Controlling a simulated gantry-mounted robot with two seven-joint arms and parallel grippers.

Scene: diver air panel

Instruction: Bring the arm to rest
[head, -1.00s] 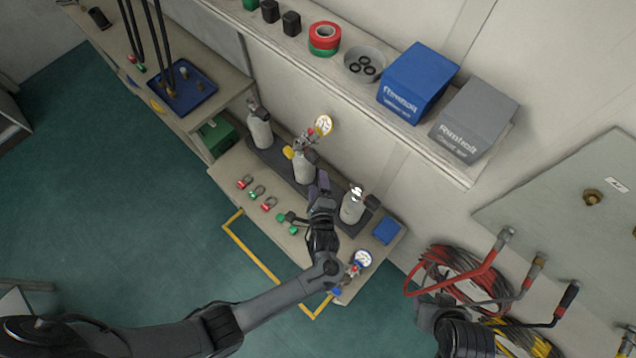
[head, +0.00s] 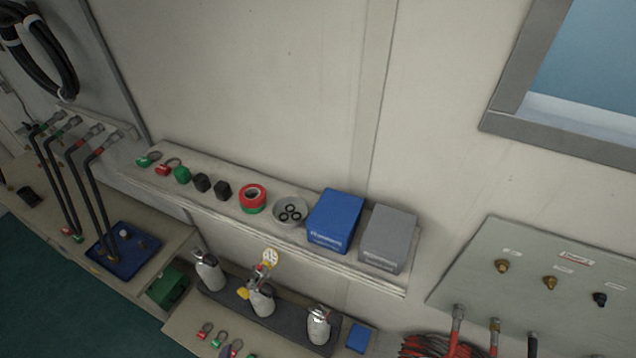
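My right gripper and arm are out of view.
Gas bottles (head: 261,299) stand in a dark rack (head: 290,327) on the bench. Above them, a wall shelf (head: 245,232) carries a blue box (head: 335,221), a grey box (head: 388,238), tape (head: 253,196) and a bowl (head: 290,211). A fitting panel (head: 540,310) is at right.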

